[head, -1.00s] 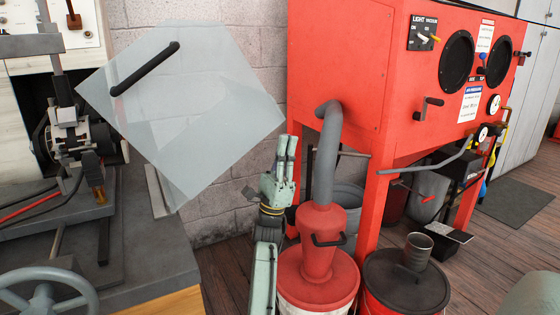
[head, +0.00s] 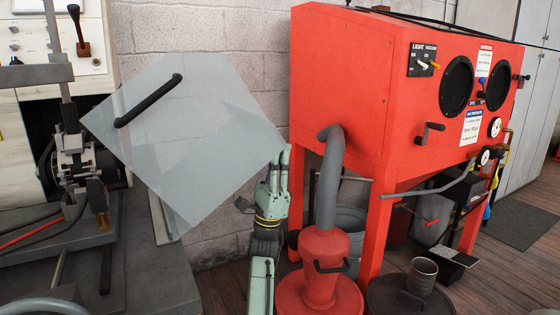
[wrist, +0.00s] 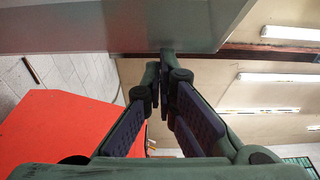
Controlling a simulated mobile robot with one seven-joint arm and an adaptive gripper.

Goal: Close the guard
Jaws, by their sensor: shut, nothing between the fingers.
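The guard (head: 190,140) is a clear, tilted panel with a black bar handle (head: 148,100) near its upper left edge. It stands raised beside the machine (head: 75,160) at the left. My gripper (head: 279,158) points upward at the panel's right corner in the head view. Its fingers are shut and empty. In the wrist view, the fingertips (wrist: 160,62) meet just below a grey translucent panel edge (wrist: 110,28), which looks like the guard. I cannot tell whether the fingers touch it.
A red blast cabinet (head: 360,100) stands to the right of my gripper, with a grey hose (head: 328,185) running down to a red cyclone (head: 322,255). A block wall (head: 215,35) is behind the guard. A grey bench (head: 140,275) lies at the lower left.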

